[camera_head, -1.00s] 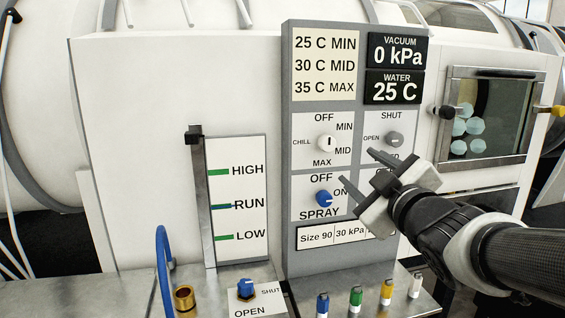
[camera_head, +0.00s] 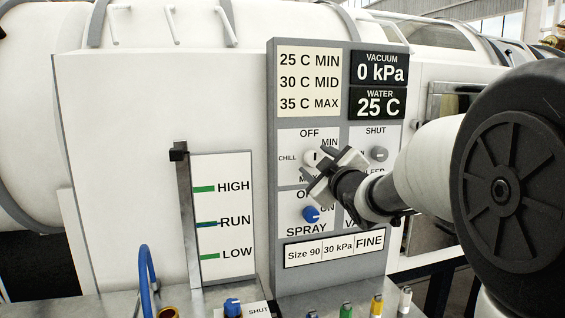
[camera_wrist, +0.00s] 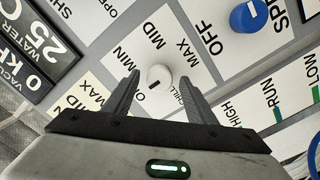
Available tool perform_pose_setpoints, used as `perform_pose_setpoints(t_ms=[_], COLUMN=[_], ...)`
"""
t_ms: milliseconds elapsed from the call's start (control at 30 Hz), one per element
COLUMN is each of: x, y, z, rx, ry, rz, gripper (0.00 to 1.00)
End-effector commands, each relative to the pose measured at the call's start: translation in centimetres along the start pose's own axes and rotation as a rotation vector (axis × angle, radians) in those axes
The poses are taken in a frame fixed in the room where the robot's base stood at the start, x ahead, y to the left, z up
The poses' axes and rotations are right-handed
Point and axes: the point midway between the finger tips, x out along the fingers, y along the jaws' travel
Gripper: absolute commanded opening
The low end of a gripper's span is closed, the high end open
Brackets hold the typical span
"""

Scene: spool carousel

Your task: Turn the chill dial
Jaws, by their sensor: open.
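The chill dial (camera_head: 311,158) is a small white round knob with a dark mark, on a white plate marked OFF, MIN, MID and MAX. My gripper (camera_head: 322,164) is in front of that plate and partly hides the dial and its MID and MAX labels in the head view. In the wrist view the dial (camera_wrist: 159,77) sits between my two open fingers (camera_wrist: 159,82), one on each side. I cannot tell whether the fingers touch it. Its short dark mark shows, but I cannot tell which label it points to. The water display (camera_head: 377,104) reads 25 C.
The blue spray dial (camera_head: 311,214) is just below, and a grey dial (camera_head: 379,154) marked SHUT is to the right, close to my gripper. A level gauge (camera_head: 223,220) stands at left. Several coloured switches line the bottom ledge.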

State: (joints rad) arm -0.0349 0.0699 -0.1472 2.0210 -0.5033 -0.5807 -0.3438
Motion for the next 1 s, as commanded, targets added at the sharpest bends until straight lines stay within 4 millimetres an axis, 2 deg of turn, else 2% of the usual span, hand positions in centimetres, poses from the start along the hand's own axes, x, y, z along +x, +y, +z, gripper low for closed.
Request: perform_pose_setpoints(t_ms=[133,400,467,667,1000], x=[0.97,1.11,1.10,1.08,1.06], y=[-0.06,-0.01,-0.01,0.00,0.06], z=[-0.01,-0.04,-0.04,-0.03,-0.03], rx=[0.001,0.001,0.001,0.001,0.047], ry=[0.000,0.001,0.001,0.000,-0.002], rz=[-0.001,0.000,0.000,0.000,-0.001], gripper=[0.51,0.51,0.44,0.11,0.10])
